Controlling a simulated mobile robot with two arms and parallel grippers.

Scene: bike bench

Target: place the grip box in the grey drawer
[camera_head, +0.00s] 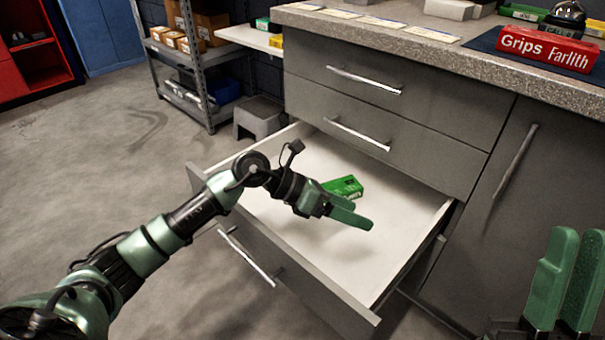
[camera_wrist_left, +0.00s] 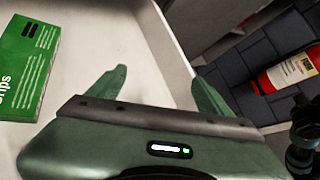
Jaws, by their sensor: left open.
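A green grip box (camera_head: 343,187) lies on the white floor of the open grey drawer (camera_head: 420,225), towards its back. In the left wrist view the green box (camera_wrist_left: 25,70) lies flat at the left, cut by the edge, with "Grips" lettering. My left gripper (camera_head: 358,214) is over the drawer, open and empty, just in front of and apart from the green box. Its two spread fingers (camera_wrist_left: 158,78) have nothing between them. A red box marked "Grips Farlith" (camera_head: 547,48) lies on the countertop. My right gripper (camera_head: 579,236) is at the lower right; its opening is unclear.
The speckled countertop (camera_head: 470,60) above holds cards, a dark mat and other boxes. Two closed drawers (camera_head: 400,95) sit above the open one. A shelf rack (camera_head: 195,70) and a grey step stool (camera_head: 258,117) stand behind. The drawer's walls surround my left gripper.

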